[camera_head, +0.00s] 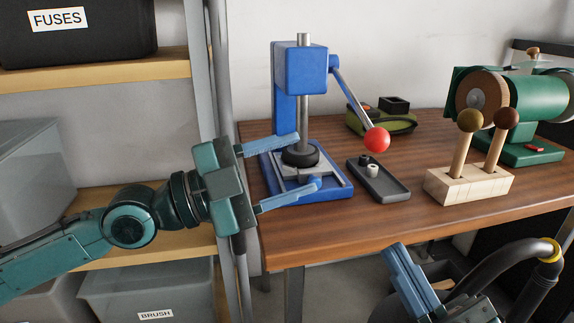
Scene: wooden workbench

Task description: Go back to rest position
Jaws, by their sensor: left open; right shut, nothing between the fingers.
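My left gripper (308,162) comes in from the left. It is open, with its two blue fingers spread at the base of the blue press (298,70), and nothing is seen held between them. One finger lies in front of the press base and the other behind it in the picture; I cannot tell if they touch it. My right gripper (401,276) is at the bottom, in front of the workbench edge and lower in the picture. Its fingers are together and empty, and its wrist is partly cut off by the frame.
The press lever ends in a red ball (377,140). Shelves with bins stand left.

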